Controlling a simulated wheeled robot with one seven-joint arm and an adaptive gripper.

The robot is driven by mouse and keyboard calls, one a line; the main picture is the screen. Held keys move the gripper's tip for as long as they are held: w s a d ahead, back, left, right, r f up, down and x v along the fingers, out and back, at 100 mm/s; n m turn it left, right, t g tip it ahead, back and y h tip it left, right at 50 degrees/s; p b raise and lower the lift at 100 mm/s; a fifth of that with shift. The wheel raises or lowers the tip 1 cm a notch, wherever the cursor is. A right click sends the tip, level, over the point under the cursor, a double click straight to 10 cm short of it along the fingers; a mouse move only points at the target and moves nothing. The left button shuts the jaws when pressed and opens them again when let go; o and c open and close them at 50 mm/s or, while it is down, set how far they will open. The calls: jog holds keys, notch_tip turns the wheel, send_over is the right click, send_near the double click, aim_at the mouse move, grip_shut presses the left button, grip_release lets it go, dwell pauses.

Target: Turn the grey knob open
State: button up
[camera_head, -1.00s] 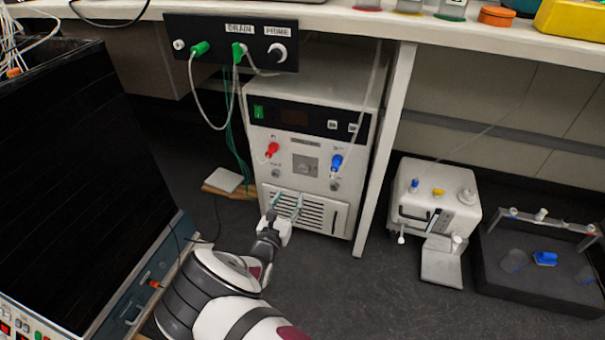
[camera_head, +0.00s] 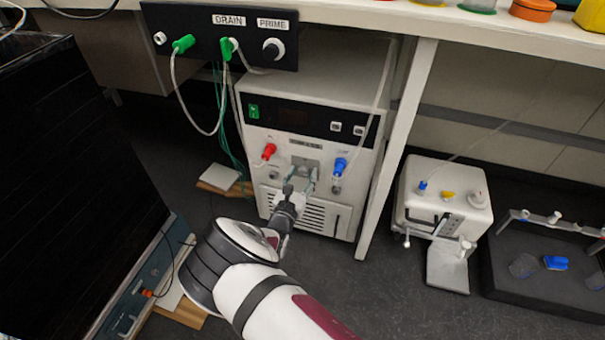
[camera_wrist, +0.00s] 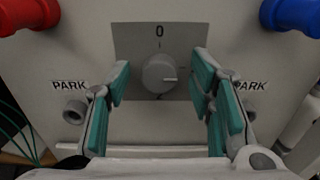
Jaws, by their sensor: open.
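The grey knob (camera_wrist: 160,73) sits on a grey square plate (camera_wrist: 130,50) on the front of a white unit. In the wrist view its pointer line points right, and a "0" mark stands above it. My gripper (camera_wrist: 160,75) is open, with its teal-padded fingers to the left and right of the knob, apart from it. In the head view my gripper (camera_head: 301,180) is at the front of the white unit (camera_head: 325,85), over the plate's lower part. The knob is largely hidden there.
A red fitting (camera_wrist: 28,14) and a blue fitting (camera_wrist: 290,14) flank the plate, with PARK ports below each. A table leg (camera_head: 400,140) stands right of the unit. A black DRAIN/PRIME panel (camera_head: 220,35) is above, and a large dark panel (camera_head: 70,170) stands left.

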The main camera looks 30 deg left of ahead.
jog(key=shift+c, duration=0.6)
jog(key=c, duration=1)
jog(key=shift+c, duration=0.2)
jog(key=m+p, duration=0.2)
jog(key=m, duration=0.2)
jog(key=shift+d+r, duration=0.1)
jog(key=m+p, duration=0.3)
jog(key=m, duration=0.2)
jog(key=m+p, duration=0.1)
jog(key=m, duration=0.4)
jog(key=shift+d+p, duration=0.1)
jog(key=shift+p, duration=0.25)
jog(key=shift+f+m+p, duration=0.15)
jog(key=shift+m+p, duration=0.2)
jog(key=shift+m, duration=0.6)
jog(key=shift+f+m+p, duration=0.15)
jog(key=shift+m+p, duration=0.15)
jog(key=shift+m, duration=0.65)
